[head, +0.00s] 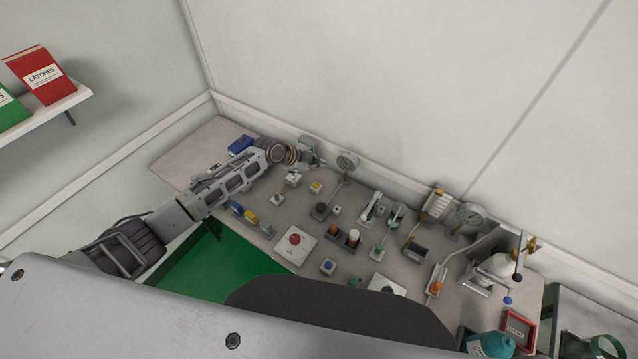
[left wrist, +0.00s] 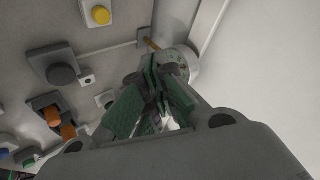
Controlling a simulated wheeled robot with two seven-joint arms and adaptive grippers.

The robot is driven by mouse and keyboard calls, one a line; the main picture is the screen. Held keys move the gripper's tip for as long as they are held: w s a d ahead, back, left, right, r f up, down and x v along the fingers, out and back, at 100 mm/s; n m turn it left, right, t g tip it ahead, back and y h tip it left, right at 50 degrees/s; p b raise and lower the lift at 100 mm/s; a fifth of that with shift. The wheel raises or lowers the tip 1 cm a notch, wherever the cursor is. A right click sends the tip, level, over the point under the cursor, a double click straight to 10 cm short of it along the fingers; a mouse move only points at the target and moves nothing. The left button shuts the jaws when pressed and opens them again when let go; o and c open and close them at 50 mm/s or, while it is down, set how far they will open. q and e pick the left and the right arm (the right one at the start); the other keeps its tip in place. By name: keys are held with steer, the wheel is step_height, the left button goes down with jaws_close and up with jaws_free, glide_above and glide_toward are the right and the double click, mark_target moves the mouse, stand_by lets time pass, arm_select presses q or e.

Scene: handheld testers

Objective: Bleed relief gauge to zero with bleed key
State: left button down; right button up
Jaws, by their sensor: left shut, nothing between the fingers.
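A round pale gauge (head: 347,160) stands at the back edge of the bench, with a thin pipe running from it toward a dark round knob (head: 320,210). In the left wrist view the gauge (left wrist: 180,62) is partly hidden behind my fingers, and a brass piece shows beside it. My left gripper (head: 319,163) is just left of this gauge in the head view. Its green-padded fingers (left wrist: 160,92) are shut and empty; whether they touch the gauge I cannot tell. A second gauge (head: 471,214) stands farther right. I cannot single out the bleed key. My right gripper is not in view.
The grey bench (head: 190,153) carries several buttons, levers and knobs, including a red button (head: 295,239) on a white plate. A blue block (head: 240,144) lies at the back left. The wall rises close behind the gauges. A red tray (head: 517,330) is at the right.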

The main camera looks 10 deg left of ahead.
arm_select(q)
steer(key=b, duration=0.3)
glide_above(317, 186)
steer(key=shift+d+f, duration=0.1)
steer(key=shift+f, duration=3.15)
steer(key=shift+f+b, duration=1.1)
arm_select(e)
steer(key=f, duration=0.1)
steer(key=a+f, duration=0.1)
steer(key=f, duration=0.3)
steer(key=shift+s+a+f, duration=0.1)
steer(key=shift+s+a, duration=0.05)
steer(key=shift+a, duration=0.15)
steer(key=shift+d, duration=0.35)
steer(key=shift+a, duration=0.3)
arm_select(q)
steer(key=shift+f, duration=0.15)
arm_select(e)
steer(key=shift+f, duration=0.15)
